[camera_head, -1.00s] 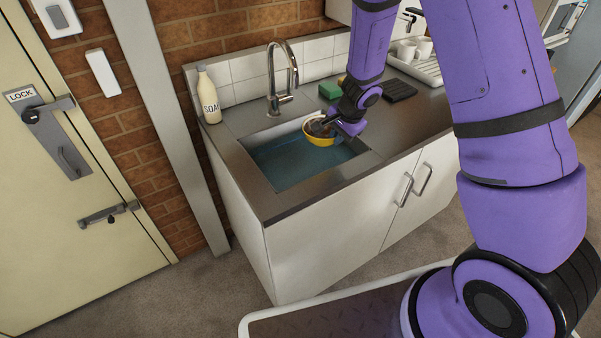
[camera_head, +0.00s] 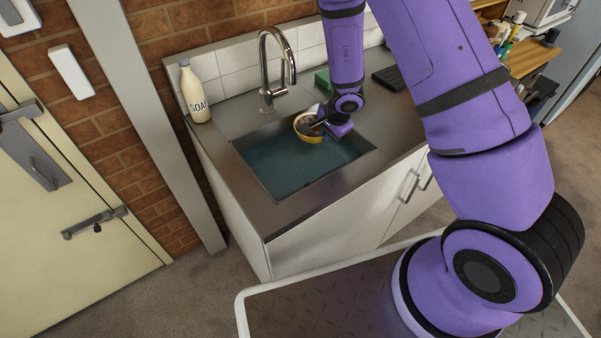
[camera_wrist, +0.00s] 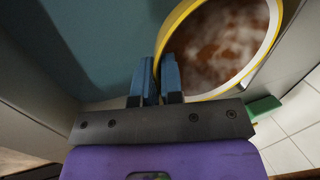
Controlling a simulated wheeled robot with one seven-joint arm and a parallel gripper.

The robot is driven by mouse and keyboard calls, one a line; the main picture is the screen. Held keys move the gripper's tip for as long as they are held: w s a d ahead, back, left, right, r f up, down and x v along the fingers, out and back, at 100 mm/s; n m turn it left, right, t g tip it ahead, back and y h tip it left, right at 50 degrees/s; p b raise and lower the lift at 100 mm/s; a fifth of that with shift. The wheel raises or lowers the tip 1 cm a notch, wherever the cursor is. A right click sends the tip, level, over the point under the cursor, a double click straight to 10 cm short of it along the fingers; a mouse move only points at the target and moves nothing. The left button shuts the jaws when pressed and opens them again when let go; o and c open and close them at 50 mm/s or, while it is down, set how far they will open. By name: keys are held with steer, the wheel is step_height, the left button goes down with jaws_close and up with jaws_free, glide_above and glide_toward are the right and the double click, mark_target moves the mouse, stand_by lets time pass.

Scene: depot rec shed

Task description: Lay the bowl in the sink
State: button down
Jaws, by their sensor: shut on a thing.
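The bowl (camera_head: 309,127) is yellow outside and at the rim, with a brown and whitish residue inside. In the wrist view the bowl (camera_wrist: 222,45) fills the upper right, its open side facing the camera. My gripper (camera_head: 325,126) is shut on the bowl's near rim; its blue fingers (camera_wrist: 160,78) pinch the edge in the wrist view. The bowl looks tilted and is over the back right part of the sink (camera_head: 290,180), a rectangular basin with a blue-green inside. Whether the bowl touches the basin cannot be told.
A chrome tap (camera_head: 268,70) stands behind the sink. A soap bottle (camera_head: 194,92) is at the counter's back left. A green sponge (camera_head: 322,79) and a dark ribbed mat (camera_head: 389,77) lie at the back right. The basin's left and front are clear.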

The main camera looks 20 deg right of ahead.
steer(key=shift+w+f, duration=0.15)
steer(key=shift+f, duration=5.2)
steer(key=c, duration=1.2)
jaws_free()
steer(key=shift+f, duration=0.15)
steer(key=shift+c, duration=0.2)
steer(key=v, duration=1.2)
